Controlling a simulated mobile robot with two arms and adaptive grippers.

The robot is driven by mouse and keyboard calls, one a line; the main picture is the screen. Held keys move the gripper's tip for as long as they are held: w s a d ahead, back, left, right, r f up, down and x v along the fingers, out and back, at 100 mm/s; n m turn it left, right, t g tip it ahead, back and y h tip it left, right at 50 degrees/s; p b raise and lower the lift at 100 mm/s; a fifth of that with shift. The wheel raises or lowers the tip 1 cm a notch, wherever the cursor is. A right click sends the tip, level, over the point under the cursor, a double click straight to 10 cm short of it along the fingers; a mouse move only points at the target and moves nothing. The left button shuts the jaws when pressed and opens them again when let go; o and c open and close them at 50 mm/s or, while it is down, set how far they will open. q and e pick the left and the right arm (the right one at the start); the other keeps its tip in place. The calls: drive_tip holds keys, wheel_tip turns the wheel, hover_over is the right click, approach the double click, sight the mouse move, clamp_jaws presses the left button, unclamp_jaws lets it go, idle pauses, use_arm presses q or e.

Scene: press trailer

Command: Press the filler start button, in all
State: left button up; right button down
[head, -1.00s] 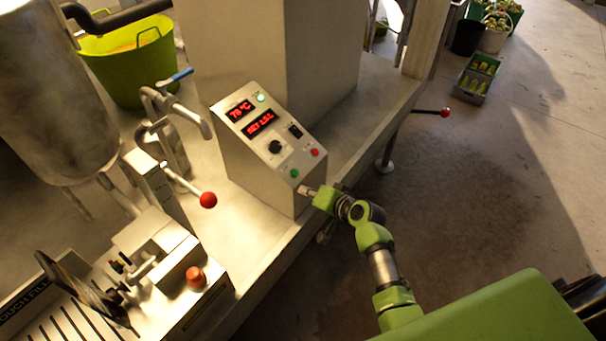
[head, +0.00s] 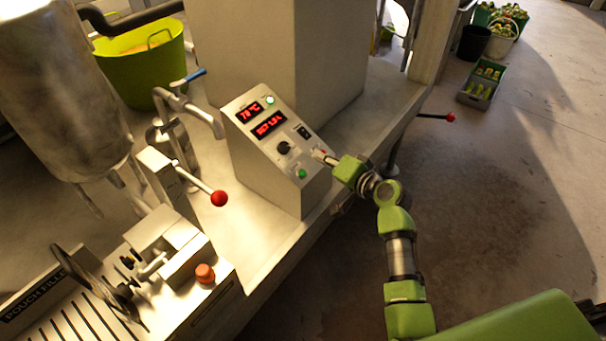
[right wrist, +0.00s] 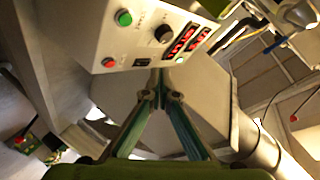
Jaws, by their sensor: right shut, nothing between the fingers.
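The control box (head: 262,165) has a sloped panel with two red displays, a black knob and a switch. Its green button (head: 302,174) is in clear sight at the panel's lower edge and also shows in the right wrist view (right wrist: 124,18). The red button beside it is largely hidden by my gripper in the head view; it shows in the right wrist view (right wrist: 108,62). My right gripper (head: 319,155) is shut and empty, its tip at the panel's right side, up and right of the green button. Contact cannot be told. My left gripper is out of view.
A pouch filler with an orange-red button (head: 205,273) stands at the lower left. A lever with a red ball (head: 219,198) and a bent pipe (head: 200,112) stand left of the box. A lime tub (head: 135,65) is behind. Open floor lies right.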

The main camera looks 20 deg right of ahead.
sight(302, 174)
drive_tip(key=w+a+f+b, duration=0.2)
drive_tip(key=w+f+b, duration=0.1)
drive_tip(key=f+b, duration=0.3)
drive_tip(key=shift+a+f+b, duration=0.2)
drive_tip(key=shift+f+b, duration=0.1)
drive_tip(key=shift+f, duration=0.4)
idle(0.9)
drive_tip(key=shift+w+a+f+b, duration=0.1)
drive_tip(key=shift+w+f+b, duration=0.15)
drive_tip(key=shift+f+b, duration=0.1)
drive_tip(key=shift+w+a+f+b, duration=0.1)
drive_tip(key=shift+a+f+b, duration=0.05)
drive_tip(key=shift+f+b, duration=0.2)
idle(0.6)
idle(0.3)
drive_tip(key=shift+s+d+r+p, duration=0.2)
drive_tip(key=shift+s+r+p, duration=0.1)
drive_tip(key=shift+r+p, duration=0.5)
